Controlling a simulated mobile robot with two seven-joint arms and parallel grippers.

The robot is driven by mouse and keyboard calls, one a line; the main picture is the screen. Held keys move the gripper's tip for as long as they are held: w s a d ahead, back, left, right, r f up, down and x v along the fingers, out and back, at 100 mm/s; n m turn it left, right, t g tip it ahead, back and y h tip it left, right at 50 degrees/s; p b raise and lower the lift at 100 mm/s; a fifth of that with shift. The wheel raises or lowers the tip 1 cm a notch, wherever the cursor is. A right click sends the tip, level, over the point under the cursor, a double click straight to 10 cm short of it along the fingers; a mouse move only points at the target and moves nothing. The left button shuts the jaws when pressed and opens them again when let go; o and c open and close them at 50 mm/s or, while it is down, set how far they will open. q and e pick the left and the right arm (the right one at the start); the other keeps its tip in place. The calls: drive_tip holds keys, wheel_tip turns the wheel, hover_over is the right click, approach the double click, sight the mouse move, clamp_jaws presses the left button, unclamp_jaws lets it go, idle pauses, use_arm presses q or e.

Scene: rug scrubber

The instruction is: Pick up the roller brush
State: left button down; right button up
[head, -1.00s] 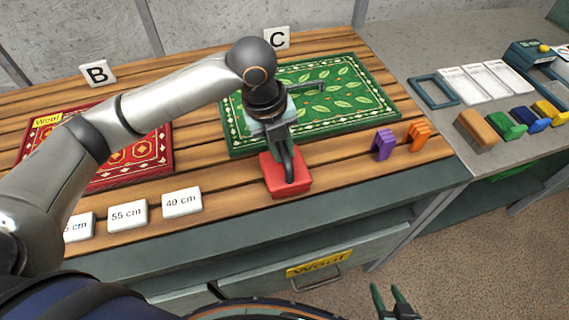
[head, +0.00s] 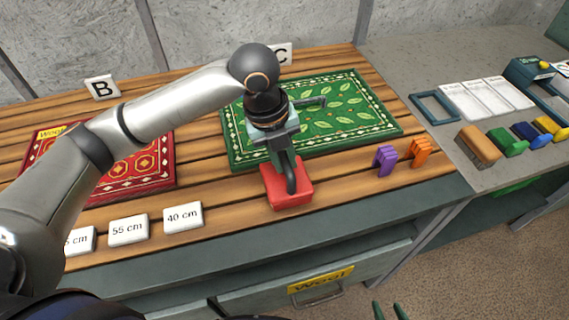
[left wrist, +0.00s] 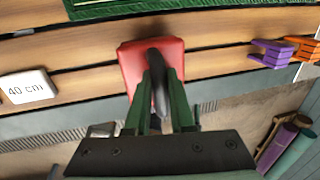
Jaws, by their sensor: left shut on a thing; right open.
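A red block with a dark curved handle (head: 287,190) is at the front edge of the wooden table. It also shows in the left wrist view (left wrist: 133,68). I cannot tell whether it is the roller brush, or whether it touches the table. My left gripper (head: 288,172) points down over it, with its green fingers (left wrist: 163,97) shut on the dark handle. My right gripper (head: 389,311) is open and empty at the bottom edge of the head view, mostly cut off. No other tool in view is clearly a roller brush.
A green leaf-patterned rug (head: 345,110) lies behind the red block, a red rug (head: 150,165) to the left. A purple clip (head: 385,160) and an orange clip (head: 420,152) stand right. Number cards (head: 183,215) line the front. Several coloured brushes (head: 508,141) sit on the grey bench.

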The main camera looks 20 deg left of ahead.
sight(272, 188)
use_arm(q)
drive_tip(key=s+a+r+p, duration=0.1)
drive_tip(key=s+a+r, duration=0.2)
drive_tip(key=s+r, duration=0.8)
drive_tip(key=s, duration=0.2)
drive_tip(key=shift+s+a+r, duration=0.15)
drive_tip(key=shift+s+a, duration=0.15)
drive_tip(key=c, duration=1.3)
unclamp_jaws()
drive_tip(key=shift+c, duration=0.2)
clamp_jaws()
